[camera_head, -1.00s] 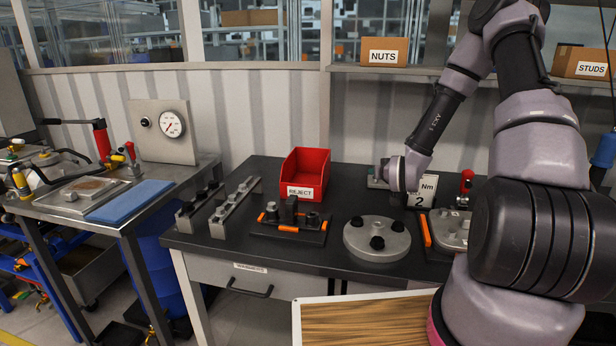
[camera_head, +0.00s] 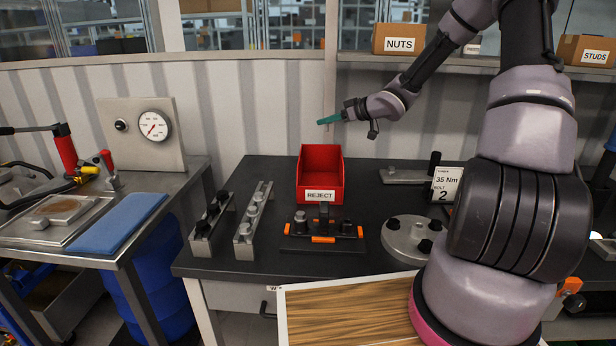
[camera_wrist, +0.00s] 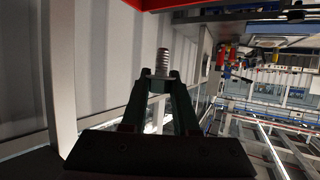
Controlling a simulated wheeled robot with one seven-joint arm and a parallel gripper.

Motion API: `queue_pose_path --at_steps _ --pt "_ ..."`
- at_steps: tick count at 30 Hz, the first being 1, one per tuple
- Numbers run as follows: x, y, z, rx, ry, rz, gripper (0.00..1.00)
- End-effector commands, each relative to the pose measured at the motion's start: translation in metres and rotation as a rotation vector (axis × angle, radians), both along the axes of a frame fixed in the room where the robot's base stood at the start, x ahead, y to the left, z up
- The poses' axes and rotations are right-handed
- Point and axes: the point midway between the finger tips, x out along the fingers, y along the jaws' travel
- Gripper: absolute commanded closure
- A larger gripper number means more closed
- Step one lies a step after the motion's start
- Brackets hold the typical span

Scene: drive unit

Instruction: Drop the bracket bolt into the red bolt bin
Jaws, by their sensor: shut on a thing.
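The red bin (camera_head: 320,178), labelled REJECT, stands open at the back of the dark bench. My gripper (camera_head: 322,121) is above and behind the bin in the head view, pointing left, apart from it. In the wrist view my gripper (camera_wrist: 160,76) is shut on the bolt (camera_wrist: 162,60), whose grey threaded shank sticks out past the fingertips. The bolt's head is hidden between the fingers. A red strip of the bin (camera_wrist: 170,3) shows at the top edge of the wrist view. I cannot make out the bolt in the head view.
Two bolt rails (camera_head: 252,212), an orange-trimmed fixture (camera_head: 322,240) and a round flange (camera_head: 407,240) stand on the bench. A torque sign (camera_head: 445,186) is to the right. Air above the bin is clear.

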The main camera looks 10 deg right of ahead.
Motion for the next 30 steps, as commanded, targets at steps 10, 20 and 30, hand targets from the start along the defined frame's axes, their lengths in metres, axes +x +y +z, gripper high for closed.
queue_pose_path --at_steps 10,20,30 --pt "0.001 -0.003 -0.014 0.002 0.001 0.026 1.00" --pt "0.001 -0.003 -0.050 0.001 0.000 0.026 1.00" --pt "0.001 -0.003 -0.058 0.000 -0.002 0.025 1.00"
